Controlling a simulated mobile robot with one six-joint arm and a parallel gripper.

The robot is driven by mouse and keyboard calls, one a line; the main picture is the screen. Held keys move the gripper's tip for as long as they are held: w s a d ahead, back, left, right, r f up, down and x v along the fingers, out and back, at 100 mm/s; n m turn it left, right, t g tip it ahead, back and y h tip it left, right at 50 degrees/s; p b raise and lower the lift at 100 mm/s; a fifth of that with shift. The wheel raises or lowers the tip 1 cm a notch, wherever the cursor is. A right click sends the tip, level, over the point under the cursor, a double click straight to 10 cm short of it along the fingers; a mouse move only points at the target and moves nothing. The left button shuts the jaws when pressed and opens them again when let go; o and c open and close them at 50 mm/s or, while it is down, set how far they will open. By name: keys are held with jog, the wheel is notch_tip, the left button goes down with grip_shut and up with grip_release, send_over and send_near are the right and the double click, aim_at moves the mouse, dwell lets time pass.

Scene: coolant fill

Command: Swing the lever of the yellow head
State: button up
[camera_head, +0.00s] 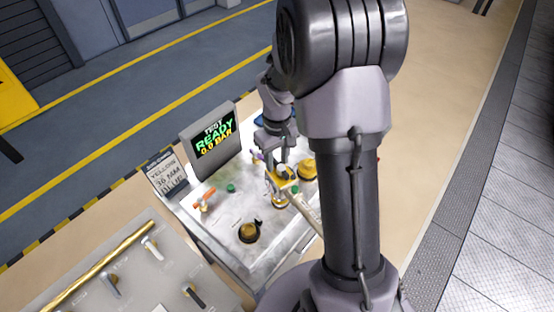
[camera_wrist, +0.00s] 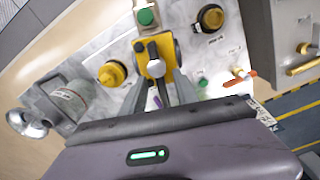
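The yellow head (camera_head: 283,176) sits over the grey tray of the bench, under my wrist. In the wrist view the yellow head (camera_wrist: 156,57) is at the upper middle, with a pale, round-ended lever (camera_wrist: 155,68) on it. My gripper (camera_wrist: 158,82) reaches to the yellow head, its dark fingers apart on either side of the lever. Whether a finger touches the lever cannot be told. A small purple part shows between the fingers.
A screen (camera_head: 214,140) reads "TEST READY 0.0 BAR". A sign (camera_head: 166,173) reads "YELLOW", "30 MM", "BLUE". A yellow cap (camera_head: 308,169), a dark-rimmed port (camera_head: 249,232) and an orange-handled valve (camera_head: 204,198) stand nearby. A panel with a brass pipe (camera_head: 100,266) is at lower left.

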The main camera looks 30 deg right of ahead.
grip_shut()
jog(key=shift+s+f, duration=0.1)
dwell(1.2)
